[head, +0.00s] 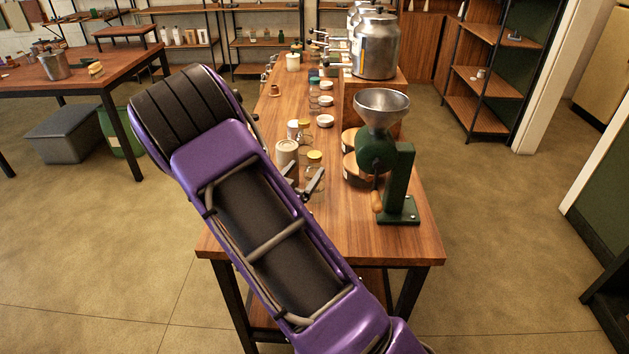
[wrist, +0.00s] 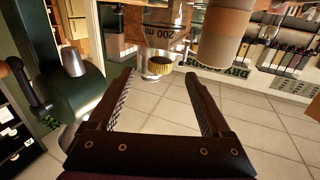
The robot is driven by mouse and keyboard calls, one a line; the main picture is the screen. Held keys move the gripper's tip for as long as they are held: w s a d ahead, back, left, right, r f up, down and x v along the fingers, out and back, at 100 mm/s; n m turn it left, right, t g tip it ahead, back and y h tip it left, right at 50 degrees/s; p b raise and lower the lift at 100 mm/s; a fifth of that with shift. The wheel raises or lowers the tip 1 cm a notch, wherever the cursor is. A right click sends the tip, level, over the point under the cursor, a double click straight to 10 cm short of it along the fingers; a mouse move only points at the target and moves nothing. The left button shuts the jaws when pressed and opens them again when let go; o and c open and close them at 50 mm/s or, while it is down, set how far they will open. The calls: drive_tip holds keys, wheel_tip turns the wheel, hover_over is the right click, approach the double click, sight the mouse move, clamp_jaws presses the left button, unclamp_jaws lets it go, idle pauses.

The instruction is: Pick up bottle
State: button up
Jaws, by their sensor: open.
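A small clear bottle with a yellow lid (head: 314,157) stands on the long wooden table, just beyond my gripper in the head view. I see no contact with the bottle.
A pale canister (head: 287,152) stands close left of the bottle; it also shows in the wrist view (wrist: 225,38). A green grinder (head: 400,185) with a metal funnel stands to the right. Several lidded jars and metal pots line the table further back.

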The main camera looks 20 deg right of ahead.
sight(316, 154)
drive_tip(key=x, duration=0.9)
drive_tip(key=shift+w+d+r, duration=0.15)
drive_tip(key=shift+w+d, duration=0.05)
drive_tip(key=shift+d, duration=0.05)
clamp_jaws()
idle(1.1)
